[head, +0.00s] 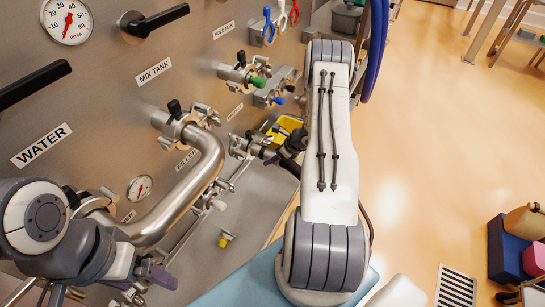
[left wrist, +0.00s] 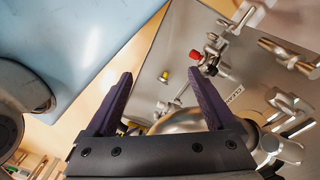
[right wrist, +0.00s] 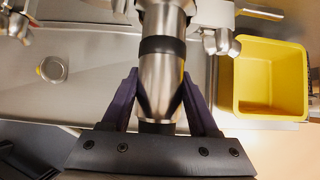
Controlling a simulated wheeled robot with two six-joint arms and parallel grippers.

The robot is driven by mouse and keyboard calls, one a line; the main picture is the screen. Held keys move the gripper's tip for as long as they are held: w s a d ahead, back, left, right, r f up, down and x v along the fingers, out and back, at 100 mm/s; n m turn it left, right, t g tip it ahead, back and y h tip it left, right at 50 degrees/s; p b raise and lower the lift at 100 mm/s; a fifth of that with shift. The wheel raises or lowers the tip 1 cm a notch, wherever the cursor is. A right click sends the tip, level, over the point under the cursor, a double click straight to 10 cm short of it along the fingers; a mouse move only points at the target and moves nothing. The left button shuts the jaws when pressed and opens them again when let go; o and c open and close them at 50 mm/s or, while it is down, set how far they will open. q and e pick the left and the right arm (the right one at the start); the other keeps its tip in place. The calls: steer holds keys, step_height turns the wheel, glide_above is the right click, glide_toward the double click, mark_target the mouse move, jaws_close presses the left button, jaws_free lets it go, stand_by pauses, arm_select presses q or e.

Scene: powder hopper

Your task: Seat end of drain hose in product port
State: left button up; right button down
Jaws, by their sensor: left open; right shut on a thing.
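My right gripper (right wrist: 161,100) is shut on a bare steel tube with black bands, the hose end (right wrist: 163,60), in the right wrist view. In the head view the dark and steel hose end (head: 268,154) shows beside my right arm, in line with a clamped port (head: 240,146) low on the steel panel. Whether the end sits in that port or only close to it, I cannot tell. My right fingers are mostly hidden behind the arm there. The label (head: 234,112) above the port is too small to read. My left gripper (left wrist: 160,95) is open and empty, near a bent steel pipe (head: 193,190).
The steel panel (head: 110,110) carries gauges, black handles and more clamped ports. A yellow bin (right wrist: 268,75) stands right of the hose end. A small yellow-capped item (head: 225,238) lies on the steel shelf. A blue hose (head: 376,50) hangs behind my right arm.

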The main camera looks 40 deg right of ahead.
steer(key=shift+w, duration=0.1)
steer(key=shift+c, duration=1)
jaws_free()
steer(key=shift+r, duration=0.1)
steer(key=shift+o, duration=0.6)
steer(key=shift+s+f, duration=0.2)
steer(key=v, duration=1)
steer(key=shift+r+b, duration=0.3)
